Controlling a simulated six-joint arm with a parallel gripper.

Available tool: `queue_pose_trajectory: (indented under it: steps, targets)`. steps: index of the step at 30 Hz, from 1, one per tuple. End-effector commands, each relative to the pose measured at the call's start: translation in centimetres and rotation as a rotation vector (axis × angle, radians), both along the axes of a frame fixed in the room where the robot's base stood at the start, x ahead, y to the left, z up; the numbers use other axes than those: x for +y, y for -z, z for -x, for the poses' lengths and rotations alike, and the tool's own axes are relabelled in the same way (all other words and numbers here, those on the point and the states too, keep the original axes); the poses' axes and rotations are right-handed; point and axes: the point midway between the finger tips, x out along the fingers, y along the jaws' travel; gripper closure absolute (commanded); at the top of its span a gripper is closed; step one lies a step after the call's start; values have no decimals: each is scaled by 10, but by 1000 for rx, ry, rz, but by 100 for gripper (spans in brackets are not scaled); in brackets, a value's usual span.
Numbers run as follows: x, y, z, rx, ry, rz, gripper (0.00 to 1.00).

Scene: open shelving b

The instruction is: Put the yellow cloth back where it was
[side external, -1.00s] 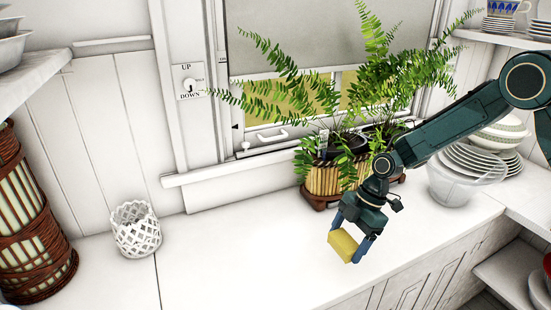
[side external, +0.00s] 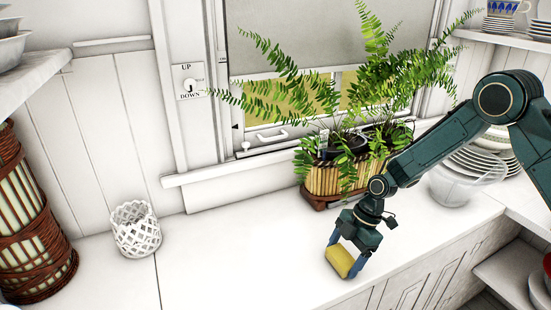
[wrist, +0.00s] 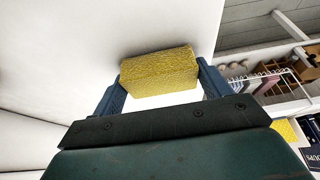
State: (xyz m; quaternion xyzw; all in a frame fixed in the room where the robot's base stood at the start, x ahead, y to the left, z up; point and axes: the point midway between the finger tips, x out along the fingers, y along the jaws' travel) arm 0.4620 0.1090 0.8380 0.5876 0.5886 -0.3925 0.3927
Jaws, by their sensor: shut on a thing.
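The yellow cloth (side external: 340,260) is a folded, block-shaped piece with a rough surface. It is between the blue fingers of my gripper (side external: 346,262), which is shut on it. In the side view it is low over the white counter (side external: 230,265), near the front edge; I cannot tell whether it touches the surface. In the wrist view the cloth (wrist: 160,72) spans the gap between the two fingers (wrist: 160,84), with the white counter behind it.
A fern in a bamboo planter (side external: 328,181) stands behind my gripper. A glass bowl (side external: 455,186) and stacked plates are at the right. A white lattice holder (side external: 135,230) and a wicker lantern (side external: 35,235) stand at the left. The counter between is clear.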

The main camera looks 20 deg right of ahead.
Motion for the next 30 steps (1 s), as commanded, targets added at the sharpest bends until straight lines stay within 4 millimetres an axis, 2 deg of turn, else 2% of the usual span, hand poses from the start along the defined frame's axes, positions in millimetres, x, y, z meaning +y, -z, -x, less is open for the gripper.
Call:
queue_pose_trajectory:
  steps: [8, 9, 12, 23, 30]
  targets:
    - [0, 3, 0, 0, 0, 0, 60]
    - [0, 3, 0, 0, 0, 0, 20]
    - [0, 3, 0, 0, 0, 0, 2]
    - [0, 1, 0, 0, 0, 0, 2]
    - [-5, -13, -1, -2, 2, 0, 2]
